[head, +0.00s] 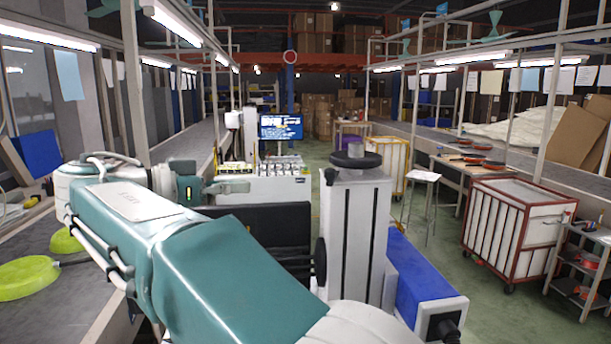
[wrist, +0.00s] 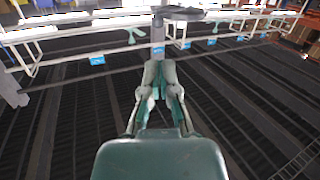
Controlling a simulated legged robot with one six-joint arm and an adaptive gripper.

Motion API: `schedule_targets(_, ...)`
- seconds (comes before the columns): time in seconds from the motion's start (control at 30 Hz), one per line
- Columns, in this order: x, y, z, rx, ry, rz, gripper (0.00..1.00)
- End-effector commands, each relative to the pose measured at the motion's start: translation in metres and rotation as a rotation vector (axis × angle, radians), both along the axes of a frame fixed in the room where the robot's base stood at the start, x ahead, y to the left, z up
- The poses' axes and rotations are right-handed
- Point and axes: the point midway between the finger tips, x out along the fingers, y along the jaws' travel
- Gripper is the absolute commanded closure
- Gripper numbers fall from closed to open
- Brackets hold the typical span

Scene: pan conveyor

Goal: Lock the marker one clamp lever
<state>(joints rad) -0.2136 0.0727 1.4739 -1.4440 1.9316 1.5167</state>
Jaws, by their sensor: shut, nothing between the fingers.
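My gripper (head: 240,186) is on the end of the teal and white arm, left of the picture's middle in the head view, and points right. In the wrist view its two fingers (wrist: 159,70) come together at the tips, and nothing shows between them. I cannot make out a clamp lever or a marker one in either view. A white workbench (head: 262,190) with small parts on top stands beyond the gripper in the head view. The gripper appears apart from it.
A lit monitor (head: 281,127) stands at the bench's back. Lime green pans (head: 28,277) lie on the left conveyor (head: 82,318). A red-framed cart (head: 512,232) and a stool (head: 423,178) stand at right. Green floor between them is clear. The wrist view shows rails with blue tags (wrist: 97,59).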

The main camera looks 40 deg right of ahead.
Motion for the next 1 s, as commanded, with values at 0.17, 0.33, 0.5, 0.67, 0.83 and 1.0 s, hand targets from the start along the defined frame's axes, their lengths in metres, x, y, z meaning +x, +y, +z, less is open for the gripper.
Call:
schedule_targets(0.17,0.003,0.002,0.010,-0.061,-0.073,-0.039,1.00)
schedule_targets(0.33,-0.002,-0.019,0.008,-0.058,-0.071,-0.041,1.00)
schedule_targets(0.5,-0.008,-0.050,0.005,-0.058,-0.070,-0.040,1.00)
schedule_targets(0.67,-0.013,-0.080,0.003,-0.058,-0.068,-0.040,1.00)
schedule_targets(0.83,-0.018,-0.109,0.000,-0.057,-0.068,-0.040,1.00)
schedule_targets(1.0,-0.021,-0.127,-0.001,-0.057,-0.067,-0.037,1.00)
